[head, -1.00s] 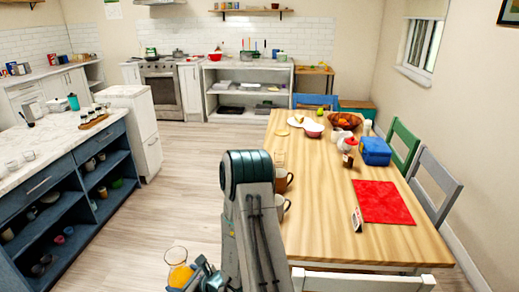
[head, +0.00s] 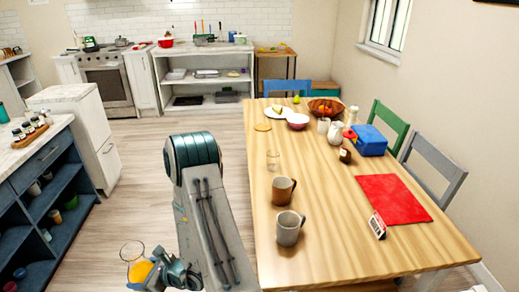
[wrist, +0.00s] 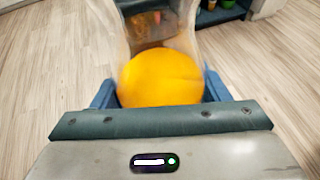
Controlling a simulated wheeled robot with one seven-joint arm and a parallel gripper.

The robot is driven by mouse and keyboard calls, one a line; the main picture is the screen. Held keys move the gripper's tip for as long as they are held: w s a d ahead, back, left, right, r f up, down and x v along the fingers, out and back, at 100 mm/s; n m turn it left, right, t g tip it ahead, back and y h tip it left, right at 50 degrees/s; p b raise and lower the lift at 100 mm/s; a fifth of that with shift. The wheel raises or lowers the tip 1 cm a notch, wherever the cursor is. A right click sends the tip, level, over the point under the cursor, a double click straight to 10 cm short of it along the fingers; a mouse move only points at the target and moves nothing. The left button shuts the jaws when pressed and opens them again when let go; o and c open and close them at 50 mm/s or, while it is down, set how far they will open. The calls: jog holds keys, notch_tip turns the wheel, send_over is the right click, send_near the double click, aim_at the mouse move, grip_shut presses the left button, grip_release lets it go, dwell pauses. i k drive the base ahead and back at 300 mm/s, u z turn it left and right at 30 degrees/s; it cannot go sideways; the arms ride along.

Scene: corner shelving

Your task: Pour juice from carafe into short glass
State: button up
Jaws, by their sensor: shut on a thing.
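The clear carafe (head: 131,253) with orange juice shows at the lower left of the head view, left of the table. My gripper (head: 153,271) is shut on it and holds it off to the left of the table's edge. In the wrist view the carafe (wrist: 160,78) stands between the blue fingers, its juice surface bright orange. A clear short glass (head: 273,160) stands on the table near its left edge, behind the two mugs. It is farther away than my gripper.
The wooden table (head: 330,235) holds a grey mug (head: 289,228), a brown mug (head: 283,189), a red mat (head: 393,199), a small sign (head: 377,224) and a blue box (head: 370,139). A blue shelf counter (head: 60,190) stands left. Open floor lies between.

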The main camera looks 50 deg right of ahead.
aim_at(273, 161)
jog(key=i, duration=2.15)
jog(key=z, duration=0.8)
jog(key=i, duration=1.7)
jog(key=z, duration=0.85)
